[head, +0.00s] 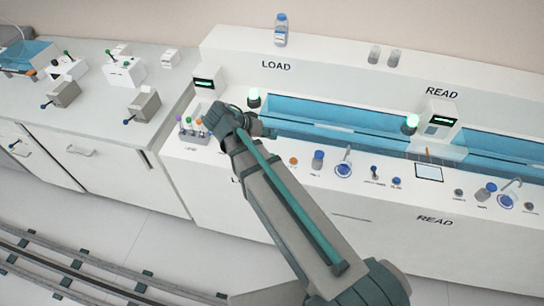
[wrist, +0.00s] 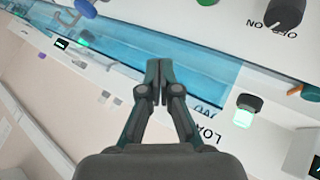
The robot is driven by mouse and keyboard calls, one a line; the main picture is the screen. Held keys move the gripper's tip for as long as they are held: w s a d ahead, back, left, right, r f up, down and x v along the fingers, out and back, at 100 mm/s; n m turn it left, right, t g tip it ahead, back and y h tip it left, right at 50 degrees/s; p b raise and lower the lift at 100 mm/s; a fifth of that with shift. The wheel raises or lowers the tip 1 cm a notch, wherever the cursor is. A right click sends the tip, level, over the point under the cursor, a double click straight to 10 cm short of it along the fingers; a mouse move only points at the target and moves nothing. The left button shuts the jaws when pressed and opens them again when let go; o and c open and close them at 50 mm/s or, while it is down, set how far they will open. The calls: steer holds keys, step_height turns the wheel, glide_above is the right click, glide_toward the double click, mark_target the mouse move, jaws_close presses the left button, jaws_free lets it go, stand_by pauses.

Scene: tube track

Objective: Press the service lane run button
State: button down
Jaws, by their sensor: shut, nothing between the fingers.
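My gripper (head: 266,130) is shut and empty over the LOAD section of the white bench. In the wrist view its closed fingertips (wrist: 157,78) point across the blue channel. No label reading service lane or run is legible, so I cannot tell which control is that button. The wrist view shows a black rotary knob (wrist: 286,12) marked OFF and ON, a blue knob (wrist: 85,8), and a lit green lamp (wrist: 246,110). In the head view, small blue-topped controls (head: 374,172) stand along the bench front. My arm hides part of the LOAD front.
The blue channel (head: 340,117) runs along the bench. A tube rack (head: 187,135) stands left of my wrist. A display box (head: 208,84) and a green lamp (head: 254,97) stand behind. The left counter (head: 95,105) holds several lever boxes. Floor rails (head: 75,268) run lower left.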

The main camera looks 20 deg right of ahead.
step_height(320, 180, down, 7)
steer(key=b, duration=0.4)
steer(key=shift+f, duration=0.2)
steer(key=shift+f, duration=0.1)
stand_by(1.1)
steer(key=shift+f+b, duration=0.3)
steer(key=shift+b, duration=0.05)
steer(key=shift+f+b, duration=0.35)
steer(key=shift+f, duration=0.15)
stand_by(0.8)
steer(key=shift+r, duration=0.1)
steer(key=shift+r+p, duration=0.45)
steer(key=shift+r, duration=0.45)
steer(key=shift+r, duration=0.1)
steer(key=shift+r+p, duration=1.4)
steer(key=shift+r, duration=1)
